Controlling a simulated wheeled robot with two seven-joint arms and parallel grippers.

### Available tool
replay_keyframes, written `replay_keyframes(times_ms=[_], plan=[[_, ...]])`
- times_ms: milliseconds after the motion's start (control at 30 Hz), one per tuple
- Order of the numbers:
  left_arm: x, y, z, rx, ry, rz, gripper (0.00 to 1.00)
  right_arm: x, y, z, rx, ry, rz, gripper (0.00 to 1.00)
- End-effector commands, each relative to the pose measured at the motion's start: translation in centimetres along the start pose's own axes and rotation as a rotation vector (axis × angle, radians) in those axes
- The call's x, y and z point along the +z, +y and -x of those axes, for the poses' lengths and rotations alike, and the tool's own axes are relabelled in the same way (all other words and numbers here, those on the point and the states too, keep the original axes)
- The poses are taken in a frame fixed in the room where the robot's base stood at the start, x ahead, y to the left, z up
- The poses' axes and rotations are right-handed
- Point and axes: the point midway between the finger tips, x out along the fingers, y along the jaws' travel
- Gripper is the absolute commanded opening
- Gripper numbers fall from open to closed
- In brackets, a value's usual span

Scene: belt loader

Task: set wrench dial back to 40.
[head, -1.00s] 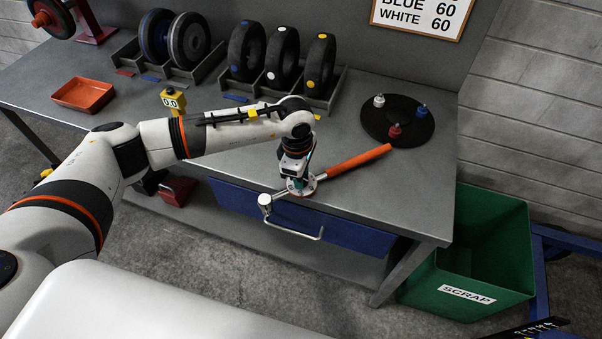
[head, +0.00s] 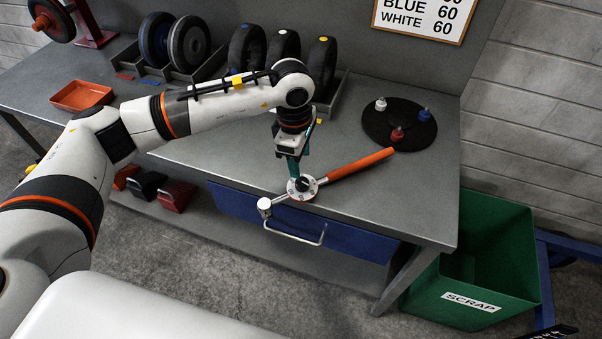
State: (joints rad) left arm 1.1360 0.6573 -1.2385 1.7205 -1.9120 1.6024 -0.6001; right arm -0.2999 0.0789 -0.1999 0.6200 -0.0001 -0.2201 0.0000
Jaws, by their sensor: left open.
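The wrench (head: 357,164) lies on the grey bench near its front edge, with an orange handle pointing to the back right and a silver head at the front left. Its round white dial (head: 309,191) has a dark centre knob and small marks too fine to read. My left gripper (head: 294,178) points down just above the dial, its teal fingers open at the knob. The fingers hide part of the dial, and I cannot tell whether they touch it.
A dark round plate (head: 390,135) with several small coloured pegs sits at the back right. Wheels stand in racks behind my left arm. An orange tray (head: 82,95) is at the left. A green scrap bin (head: 483,300) stands right of the bench.

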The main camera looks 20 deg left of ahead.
Motion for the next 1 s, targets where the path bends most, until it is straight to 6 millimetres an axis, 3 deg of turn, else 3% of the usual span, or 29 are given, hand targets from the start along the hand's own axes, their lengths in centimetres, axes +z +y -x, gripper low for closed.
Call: replay_keyframes(times_ms=[200, 333, 867, 933, 1000], plan=[[0.0, -0.1, 3.3, -0.003, 0.0, 0.001, 0.52, -0.1, 0.0, -1.1, 0.0, 0.0, 0.0, 0.36], [0.0, 0.0, 4.2, 0.0, 0.001, 0.001, 0.52, -0.1, 0.0, -1.2, 0.0, 0.0, 0.0, 0.36], [-0.1, 0.0, 4.3, 0.002, 0.007, 0.001, 0.52, -0.1, 0.0, -1.1, -0.001, 0.0, 0.0, 0.36], [-1.1, 0.4, 3.9, 0.01, 0.044, -0.004, 0.52, -0.1, -0.1, -1.1, -0.001, 0.0, 0.0, 0.36], [-3.2, 1.2, 3.3, 0.026, 0.135, -0.009, 0.52, -0.1, -0.1, -1.1, -0.001, 0.0, 0.0, 0.36]])
